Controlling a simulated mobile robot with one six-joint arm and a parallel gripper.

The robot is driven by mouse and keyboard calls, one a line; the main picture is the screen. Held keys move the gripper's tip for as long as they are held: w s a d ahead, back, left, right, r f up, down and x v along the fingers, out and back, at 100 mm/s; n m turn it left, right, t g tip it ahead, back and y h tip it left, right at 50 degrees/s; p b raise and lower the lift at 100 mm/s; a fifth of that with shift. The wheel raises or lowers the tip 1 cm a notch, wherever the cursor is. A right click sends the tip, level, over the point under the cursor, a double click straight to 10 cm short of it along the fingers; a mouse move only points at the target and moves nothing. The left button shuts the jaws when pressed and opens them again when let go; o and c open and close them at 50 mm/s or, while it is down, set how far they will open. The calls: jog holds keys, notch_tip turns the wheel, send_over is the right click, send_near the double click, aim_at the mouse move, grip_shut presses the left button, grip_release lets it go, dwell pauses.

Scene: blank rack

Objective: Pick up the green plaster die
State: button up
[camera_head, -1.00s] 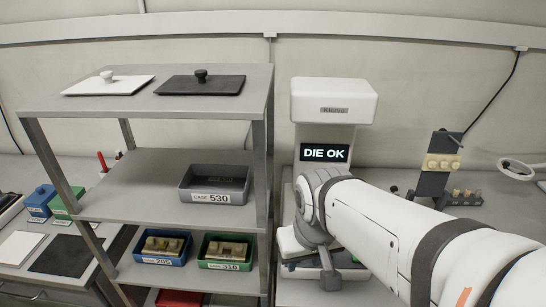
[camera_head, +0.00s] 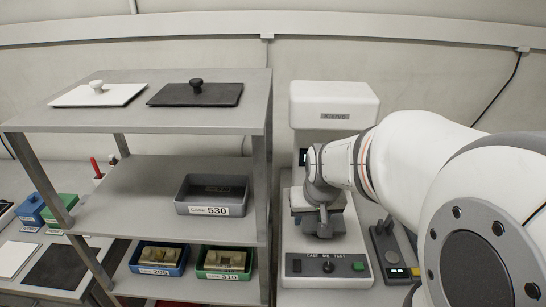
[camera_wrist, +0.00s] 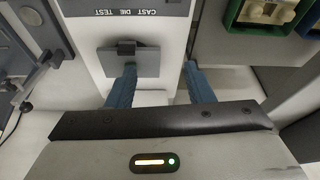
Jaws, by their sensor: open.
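I cannot make out a green plaster die in either view. My gripper (camera_wrist: 159,72) is open, its two blue-grey fingers apart with nothing seen between them. In the wrist view a grey plate (camera_wrist: 146,65) with a small black block (camera_wrist: 127,47) lies at the front of the white machine, close to the left finger. In the head view my gripper (camera_head: 324,222) hangs in front of the white machine (camera_head: 334,97), above its base. A green tray (camera_head: 214,273) labelled 310 holds cream-coloured casts; it shows partly in the wrist view (camera_wrist: 231,14).
A blue tray (camera_head: 151,269) stands beside the green one on the low shelf. A grey case (camera_head: 212,208) marked 530 sits on the shelf (camera_head: 130,208) above. The rack's right post (camera_head: 262,180) is close to the machine. The machine's panel has a black knob and green button (camera_head: 358,266).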

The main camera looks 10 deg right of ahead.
jog(key=shift+m+t+h, duration=0.3)
jog(key=shift+m, duration=0.4)
jog(key=shift+w+d+f+p, duration=0.2)
jog(key=shift+w+d+f, duration=1.2)
jog(key=shift+f, duration=0.25)
jog(key=shift+w+d+f+p, duration=0.25)
jog(key=shift+w+d+f, duration=1.05)
jog(key=shift+f, duration=0.4)
jog(key=shift+w+d+f+p, duration=0.2)
jog(key=shift+w+d+f, duration=1.2)
jog(key=shift+f, duration=0.25)
jog(key=shift+a, duration=0.1)
grip_shut()
